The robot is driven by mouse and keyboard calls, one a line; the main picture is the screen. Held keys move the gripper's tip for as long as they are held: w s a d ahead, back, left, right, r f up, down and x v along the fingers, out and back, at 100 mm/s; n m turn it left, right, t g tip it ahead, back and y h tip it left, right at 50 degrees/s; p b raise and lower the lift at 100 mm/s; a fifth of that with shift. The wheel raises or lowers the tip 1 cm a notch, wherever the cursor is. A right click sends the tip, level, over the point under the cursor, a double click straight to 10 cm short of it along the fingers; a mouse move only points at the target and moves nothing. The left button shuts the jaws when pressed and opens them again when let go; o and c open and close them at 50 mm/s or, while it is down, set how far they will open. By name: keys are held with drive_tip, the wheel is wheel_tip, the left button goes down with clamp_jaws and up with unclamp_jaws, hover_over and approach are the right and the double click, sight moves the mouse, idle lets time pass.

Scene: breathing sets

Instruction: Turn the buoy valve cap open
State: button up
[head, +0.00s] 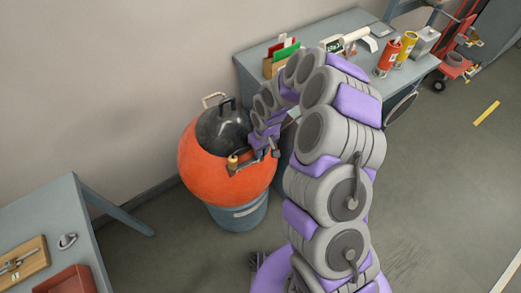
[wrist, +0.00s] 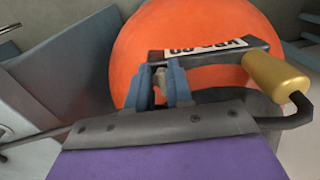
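The buoy (head: 205,170) is a large orange ball with a black dome on top, sitting on a grey drum. It fills the middle of the wrist view (wrist: 140,50). A brass cylinder (head: 233,161) stands at its front, beside a dark bracket. In the wrist view the brass cylinder (wrist: 278,80) is at the right, by a dark bar with a white label (wrist: 210,50). My gripper (wrist: 162,85) is close to the bar's left end, left of the brass cylinder. A small pale grey piece shows between its blue fingers. I cannot tell whether they grip it or which part is the valve cap.
A grey table (head: 262,50) with red and yellow cans (head: 390,55) stands behind at the right. Another table (head: 75,215) at the lower left carries a wooden board (head: 24,265) and a red tray (head: 68,282). My arm hides part of the buoy's right side.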

drive_tip(key=shift+o, duration=1.1)
drive_tip(key=shift+r, duration=0.1)
drive_tip(key=shift+w+r, duration=0.1)
drive_tip(key=shift+r, duration=0.25)
wheel_tip(320, 180, up, 16)
drive_tip(key=d+p, duration=0.1)
drive_tip(key=p, duration=0.1)
drive_tip(key=shift+w+d+r, duration=0.15)
drive_tip(key=shift+w+d, duration=0.1)
